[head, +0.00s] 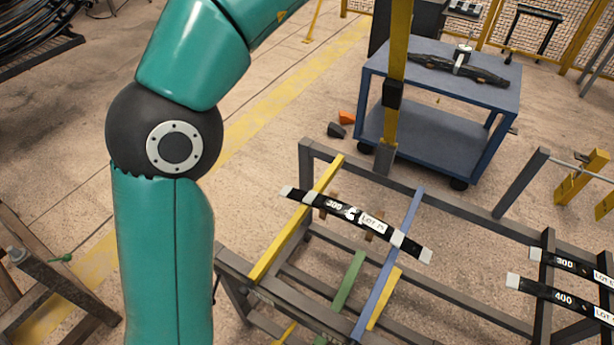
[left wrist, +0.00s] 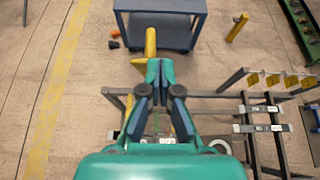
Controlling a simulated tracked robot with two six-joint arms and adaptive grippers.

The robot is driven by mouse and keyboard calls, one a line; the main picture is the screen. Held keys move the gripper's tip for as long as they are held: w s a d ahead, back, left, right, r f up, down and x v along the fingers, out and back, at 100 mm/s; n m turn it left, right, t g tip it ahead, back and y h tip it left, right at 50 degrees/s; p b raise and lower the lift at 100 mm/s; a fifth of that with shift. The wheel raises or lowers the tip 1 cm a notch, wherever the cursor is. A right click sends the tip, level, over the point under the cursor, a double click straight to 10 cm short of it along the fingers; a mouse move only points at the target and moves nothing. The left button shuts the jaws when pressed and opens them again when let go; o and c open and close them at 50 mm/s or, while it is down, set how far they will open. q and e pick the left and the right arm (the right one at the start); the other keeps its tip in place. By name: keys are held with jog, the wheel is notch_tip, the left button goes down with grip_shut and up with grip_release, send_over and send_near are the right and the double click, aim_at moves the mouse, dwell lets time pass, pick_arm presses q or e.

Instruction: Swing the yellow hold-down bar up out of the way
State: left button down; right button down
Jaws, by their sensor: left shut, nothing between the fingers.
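The yellow hold-down bar (head: 398,45) stands near upright at the back rail of the grey rack (head: 460,208), a black block partway up it. Its top runs out of the head view. In the left wrist view the yellow bar (left wrist: 150,43) lies just beyond my fingertips; I cannot tell whether they touch it. My left gripper (left wrist: 160,66) is shut with nothing in it; the head view shows only its arm. A black leaf spring (head: 345,213) marked 300 lies across the rack's yellow and blue rails, with no bar over it. My right gripper is in neither view.
A blue cart (head: 435,85) with another dark spring on top stands behind the rack. More springs, marked 300 (head: 565,262) and 400 (head: 563,298), lie on the rack's right part. Floor left of the rack is mostly clear.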

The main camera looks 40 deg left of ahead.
pick_arm(q)
jog(key=v, duration=1.1)
jog(key=shift+s+r, duration=0.2)
jog(key=shift+s, duration=0.1)
